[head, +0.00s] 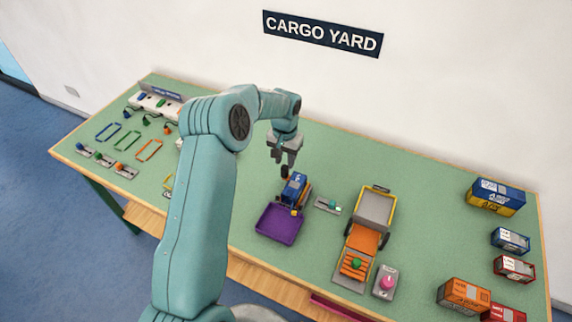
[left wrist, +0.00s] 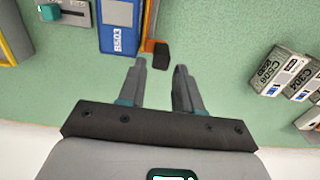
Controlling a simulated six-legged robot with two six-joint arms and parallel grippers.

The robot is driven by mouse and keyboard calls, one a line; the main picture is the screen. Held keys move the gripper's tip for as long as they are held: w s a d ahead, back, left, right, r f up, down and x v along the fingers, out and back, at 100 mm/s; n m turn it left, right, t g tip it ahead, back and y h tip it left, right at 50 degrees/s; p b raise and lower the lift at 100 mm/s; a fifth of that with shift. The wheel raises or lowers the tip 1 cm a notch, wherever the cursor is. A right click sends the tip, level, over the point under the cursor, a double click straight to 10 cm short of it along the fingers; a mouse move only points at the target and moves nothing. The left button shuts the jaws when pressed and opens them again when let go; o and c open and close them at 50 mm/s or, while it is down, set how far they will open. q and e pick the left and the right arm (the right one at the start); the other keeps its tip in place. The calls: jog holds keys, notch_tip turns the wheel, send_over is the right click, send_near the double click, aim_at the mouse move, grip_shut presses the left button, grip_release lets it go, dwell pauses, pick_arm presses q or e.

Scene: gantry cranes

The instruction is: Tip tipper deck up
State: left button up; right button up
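The tipper is the small orange-edged stand (head: 306,198) at mid table, with a blue container (head: 294,188) on it. The container, marked B503, also shows in the left wrist view (left wrist: 118,25). A black-ended lever (head: 284,172) sticks out at the tipper's back; its black end (left wrist: 161,55) shows in the left wrist view. The deck is mostly hidden under the container and looks level, though I cannot tell surely. My left gripper (head: 284,158) points down just behind the tipper. Its fingers (left wrist: 160,75) are apart and empty, with the black end just beyond their tips.
A purple tray (head: 279,224) lies in front of the tipper. A small slider plate (head: 327,205) sits to its right. A yellow-framed chute (head: 368,237) and a pink-button box (head: 386,283) stand further right. Containers (head: 496,195) line the right end.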

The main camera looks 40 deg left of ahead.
aim_at(285, 167)
pick_arm(q)
jog(key=shift+s+a+f, duration=0.1)
jog(key=shift+s+f, duration=0.1)
jog(key=shift+f, duration=0.4)
jog(key=shift+s+f, duration=0.2)
jog(key=shift+f, duration=0.4)
jog(key=shift+w+f+p, duration=0.3)
jog(key=shift+w+f, duration=0.35)
jog(key=shift+f, duration=0.45)
jog(key=shift+s+r, duration=0.35)
jog(key=shift+s, duration=0.15)
jog(key=shift+w+f, duration=0.15)
jog(key=shift+w, duration=0.1)
grip_shut()
pick_arm(e)
jog(key=shift+s+r, duration=0.35)
jog(key=shift+r, duration=0.15)
